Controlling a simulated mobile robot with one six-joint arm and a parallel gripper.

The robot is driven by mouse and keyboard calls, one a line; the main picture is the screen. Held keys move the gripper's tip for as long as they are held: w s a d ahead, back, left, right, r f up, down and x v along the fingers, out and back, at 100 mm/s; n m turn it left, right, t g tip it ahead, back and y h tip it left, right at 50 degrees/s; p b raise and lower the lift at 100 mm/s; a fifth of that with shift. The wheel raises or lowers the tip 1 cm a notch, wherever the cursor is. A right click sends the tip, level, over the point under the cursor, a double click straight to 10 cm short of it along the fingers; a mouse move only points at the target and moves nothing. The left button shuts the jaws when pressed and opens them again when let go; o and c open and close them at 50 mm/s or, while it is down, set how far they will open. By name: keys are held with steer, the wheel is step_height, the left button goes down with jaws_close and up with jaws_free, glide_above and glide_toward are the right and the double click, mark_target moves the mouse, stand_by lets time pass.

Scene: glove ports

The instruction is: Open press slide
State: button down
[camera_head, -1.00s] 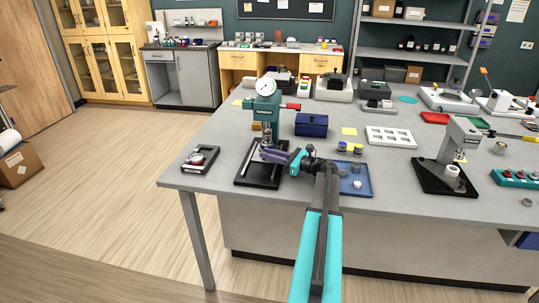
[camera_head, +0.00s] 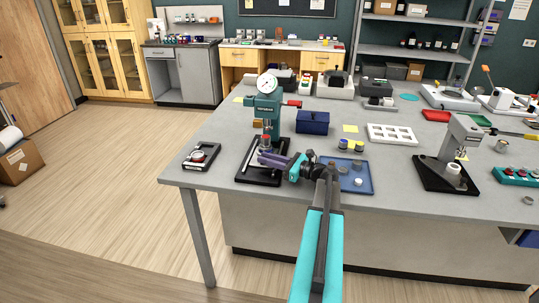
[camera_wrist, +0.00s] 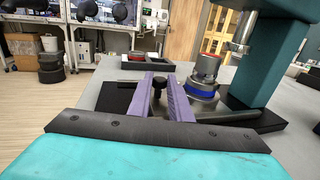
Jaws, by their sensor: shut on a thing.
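The teal press (camera_head: 267,105) with a round dial stands on a black base (camera_head: 250,176) at the bench's left part. My gripper (camera_head: 264,158) reaches in from the right, low in front of the press column. In the wrist view its two purple fingers (camera_wrist: 164,88) are shut on a small dark knob (camera_wrist: 157,82), which looks like the press slide's handle. A grey cylinder with a red top and blue ring (camera_wrist: 203,76) stands just right of the fingers. The slide itself is mostly hidden by the fingers, so its exact position is unclear.
A black tray with a round part (camera_head: 201,156) lies left of the press. A blue tray (camera_head: 358,187) with small parts lies right, close to my arm. A dark blue box (camera_head: 312,122) stands behind. A second press (camera_head: 462,142) is further right.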

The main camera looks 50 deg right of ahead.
steer(key=s+a, duration=0.1)
steer(key=a, duration=0.2)
steer(key=s+a, duration=0.4)
steer(key=a, duration=0.1)
steer(key=shift+s+a, duration=0.2)
steer(key=shift+a, duration=0.1)
steer(key=c, duration=1.6)
jaws_free()
steer(key=shift+s, duration=0.1)
steer(key=b+v, duration=0.3)
steer(key=v, duration=1)
steer(key=shift+s+d, duration=0.15)
steer(key=shift+s, duration=0.15)
